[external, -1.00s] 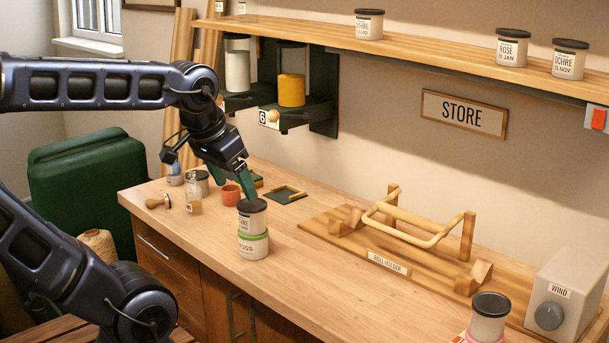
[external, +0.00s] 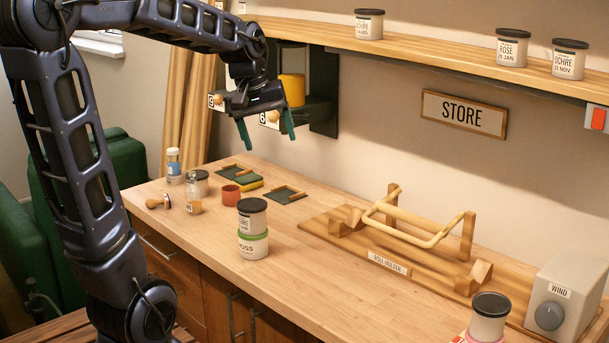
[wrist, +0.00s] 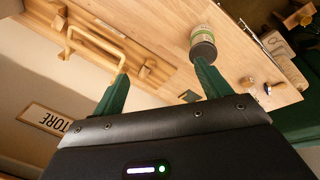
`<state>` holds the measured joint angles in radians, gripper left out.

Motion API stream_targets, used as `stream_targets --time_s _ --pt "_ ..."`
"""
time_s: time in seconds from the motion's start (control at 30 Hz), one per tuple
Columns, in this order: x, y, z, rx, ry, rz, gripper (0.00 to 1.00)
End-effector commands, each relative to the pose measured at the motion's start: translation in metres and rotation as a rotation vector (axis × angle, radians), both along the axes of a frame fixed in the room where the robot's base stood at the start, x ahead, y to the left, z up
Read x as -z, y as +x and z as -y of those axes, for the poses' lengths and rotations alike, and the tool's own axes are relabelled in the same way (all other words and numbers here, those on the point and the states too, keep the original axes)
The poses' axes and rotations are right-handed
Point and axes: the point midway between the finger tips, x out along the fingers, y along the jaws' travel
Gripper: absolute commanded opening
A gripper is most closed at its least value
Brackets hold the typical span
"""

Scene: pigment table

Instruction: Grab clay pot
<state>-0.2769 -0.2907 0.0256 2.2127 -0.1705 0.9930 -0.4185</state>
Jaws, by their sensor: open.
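The clay pot (external: 231,195) is a small reddish-brown pot, upright on the wooden table towards its far left part. I cannot make it out in the wrist view. My gripper (external: 270,143) is in the air, above and to the right of the pot in the external view, well apart from it. Its two green fingers are spread and point down, with nothing between them. The fingers also show in the wrist view (wrist: 162,72).
Two stacked jars (external: 253,228) stand in front of the pot. A glass jar (external: 197,183), a small bottle (external: 173,166) and a wooden-handled tool (external: 157,202) are left of it. Dark trays (external: 285,194) lie nearby. A roll holder (external: 400,240) fills the right side. A shelf (external: 440,56) runs above.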

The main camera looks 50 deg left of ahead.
Motion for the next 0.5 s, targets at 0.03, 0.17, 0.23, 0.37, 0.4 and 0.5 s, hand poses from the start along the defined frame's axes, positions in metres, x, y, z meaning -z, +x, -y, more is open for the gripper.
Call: stream_targets --time_s 0.03,0.17,0.23,0.37,0.4,0.5 --pt "0.003 0.013 -0.013 -0.054 -0.022 -0.013 0.76" --pt "0.01 0.042 -0.045 -0.195 -0.079 -0.041 0.76" --pt "0.015 0.057 -0.063 -0.27 -0.109 -0.056 0.76" --pt "0.027 0.082 -0.099 -0.41 -0.165 -0.082 0.76" --pt "0.032 0.089 -0.111 -0.453 -0.181 -0.091 0.76" --pt "0.044 0.106 -0.142 -0.561 -0.224 -0.111 0.76"
